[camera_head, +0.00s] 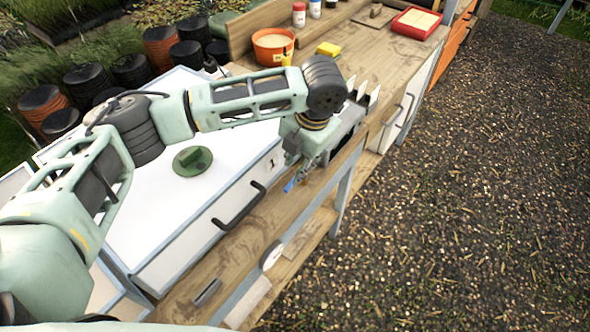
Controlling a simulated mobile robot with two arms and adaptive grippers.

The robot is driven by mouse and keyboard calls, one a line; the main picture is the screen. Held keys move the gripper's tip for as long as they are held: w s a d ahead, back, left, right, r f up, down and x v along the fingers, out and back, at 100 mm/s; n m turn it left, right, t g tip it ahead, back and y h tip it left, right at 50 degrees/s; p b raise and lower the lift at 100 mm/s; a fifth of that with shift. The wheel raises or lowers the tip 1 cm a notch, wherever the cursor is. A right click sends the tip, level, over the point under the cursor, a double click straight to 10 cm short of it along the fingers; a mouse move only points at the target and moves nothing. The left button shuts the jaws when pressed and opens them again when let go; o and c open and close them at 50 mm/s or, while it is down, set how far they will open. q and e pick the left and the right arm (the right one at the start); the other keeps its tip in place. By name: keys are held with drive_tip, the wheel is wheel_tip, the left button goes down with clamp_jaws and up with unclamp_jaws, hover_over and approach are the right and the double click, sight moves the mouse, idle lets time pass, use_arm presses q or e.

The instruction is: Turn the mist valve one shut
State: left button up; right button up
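My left gripper (302,172) comes in from the left and points down at the front edge of the bench, right of a white drawer front marked "1". A small blue piece (289,185), possibly a valve lever, shows at its fingertips. I cannot tell whether the fingers are open or closed on it. A round green disc with a raised grip (192,160) lies on the white top, apart from the gripper. No label in view identifies the mist valve. My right gripper is out of view.
The white drawer front has a black handle (238,207). An orange bowl (273,47), a yellow block (328,49) and a red tray (417,21) stand farther back on the wooden bench. Black and terracotta pots (82,88) stand at left. Open gravel (470,200) lies at right.

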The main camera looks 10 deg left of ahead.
use_arm(q)
wheel_tip(320, 180, up, 7)
drive_tip(key=d, duration=0.1)
drive_tip(key=shift+s, duration=0.3)
drive_tip(key=shift+d, duration=0.1)
drive_tip(key=shift+c, duration=0.2)
